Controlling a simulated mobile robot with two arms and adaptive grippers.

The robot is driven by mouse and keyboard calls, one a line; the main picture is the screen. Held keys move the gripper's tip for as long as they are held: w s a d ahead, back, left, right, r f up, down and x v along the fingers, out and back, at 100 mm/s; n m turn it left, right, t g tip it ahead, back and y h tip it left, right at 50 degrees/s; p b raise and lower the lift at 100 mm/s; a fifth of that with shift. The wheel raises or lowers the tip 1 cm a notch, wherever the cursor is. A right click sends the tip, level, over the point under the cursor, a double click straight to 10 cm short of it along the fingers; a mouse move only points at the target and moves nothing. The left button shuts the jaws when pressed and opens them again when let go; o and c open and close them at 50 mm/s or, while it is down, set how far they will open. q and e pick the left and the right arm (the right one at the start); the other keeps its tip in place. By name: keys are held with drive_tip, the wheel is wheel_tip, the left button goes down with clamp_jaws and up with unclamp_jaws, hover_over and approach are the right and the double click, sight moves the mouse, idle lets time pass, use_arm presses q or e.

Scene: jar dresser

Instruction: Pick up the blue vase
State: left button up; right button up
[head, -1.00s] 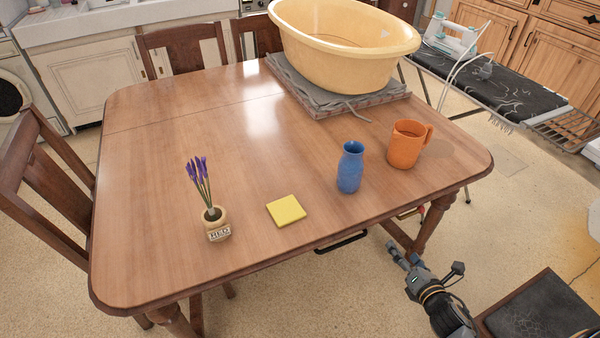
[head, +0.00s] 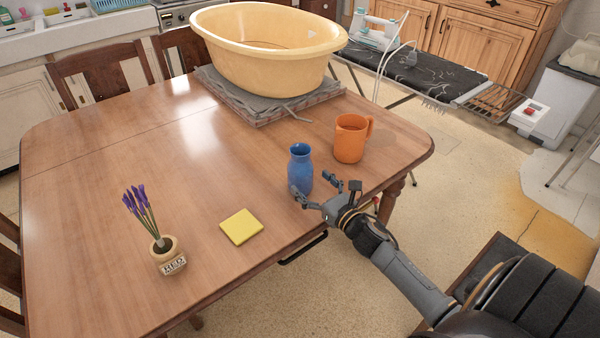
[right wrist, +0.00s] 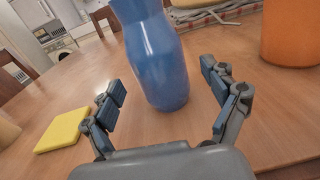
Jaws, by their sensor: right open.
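The blue vase (head: 300,167) stands upright on the wooden table near its front right edge. In the right wrist view the vase (right wrist: 157,62) stands ahead of the fingers, its lower part lined up between them, with its top cut off by the frame. My right gripper (head: 317,190) reaches in from the right over the table edge, just in front of the vase. In the right wrist view the right gripper (right wrist: 168,105) is open, with a finger on each side and nothing held. My left gripper is not in view.
An orange mug (head: 350,140) stands right of the vase. A yellow square pad (head: 241,227) lies to its left, with a potted purple flower (head: 168,255) beyond. A large yellow basin (head: 265,45) sits on folded cloth at the back. The left part of the table (head: 90,200) is clear.

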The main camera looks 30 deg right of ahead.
sight(306, 178)
drive_tip(key=w, duration=0.5)
drive_tip(key=shift+w+a+p, duration=0.15)
drive_tip(key=shift+a+p, duration=0.05)
drive_tip(key=shift+p, duration=0.2)
drive_tip(key=shift+r, duration=0.15)
drive_tip(key=c, duration=1.7)
